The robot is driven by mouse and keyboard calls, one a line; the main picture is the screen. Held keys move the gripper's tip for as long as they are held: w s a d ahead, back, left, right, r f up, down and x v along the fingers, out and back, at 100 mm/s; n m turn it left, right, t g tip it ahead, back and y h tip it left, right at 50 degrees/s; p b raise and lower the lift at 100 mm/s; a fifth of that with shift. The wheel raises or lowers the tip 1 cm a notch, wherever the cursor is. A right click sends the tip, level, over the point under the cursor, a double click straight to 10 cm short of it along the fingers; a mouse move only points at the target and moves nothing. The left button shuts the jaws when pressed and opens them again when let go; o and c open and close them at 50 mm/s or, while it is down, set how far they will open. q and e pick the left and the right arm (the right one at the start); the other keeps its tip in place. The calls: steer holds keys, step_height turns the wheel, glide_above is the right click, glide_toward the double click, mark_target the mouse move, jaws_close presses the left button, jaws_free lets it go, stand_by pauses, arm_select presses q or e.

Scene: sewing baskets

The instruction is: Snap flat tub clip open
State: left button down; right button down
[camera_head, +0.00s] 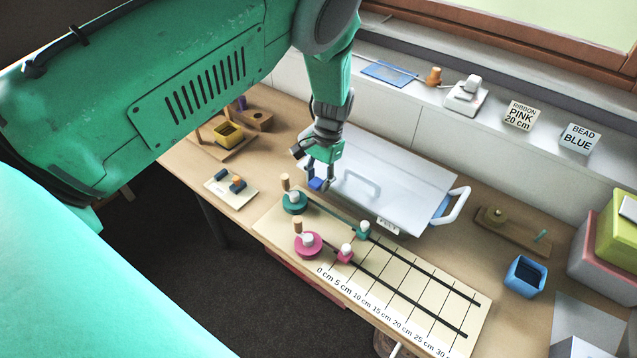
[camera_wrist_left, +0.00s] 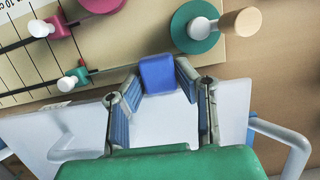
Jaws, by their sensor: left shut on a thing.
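The flat tub (camera_head: 410,185) is a pale, wide box with a grey-white lid, a white handle at its right end and a small label on its front edge. It also shows in the left wrist view (camera_wrist_left: 165,128). A blue clip (camera_head: 316,184) is at the tub's front left corner. My left gripper (camera_head: 317,172) reaches down from above and is shut on this clip. In the left wrist view the blue clip (camera_wrist_left: 158,75) sits between the two fingertips. My right gripper is in neither view.
In front of the tub lies a measuring board (camera_head: 410,292) with a green spool (camera_head: 294,202), a pink spool (camera_head: 308,244) and small sliders. A blue cup (camera_head: 525,276) stands to the right. A wooden tray (camera_head: 222,140) stands left. Signs and small items line the back ledge.

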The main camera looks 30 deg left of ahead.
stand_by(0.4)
arm_select(q)
steer(key=c, duration=1.2)
jaws_free()
steer(key=shift+r, duration=0.15)
steer(key=v, duration=1.1)
steer(key=shift+w+r, duration=0.25)
steer(key=shift+r, duration=0.05)
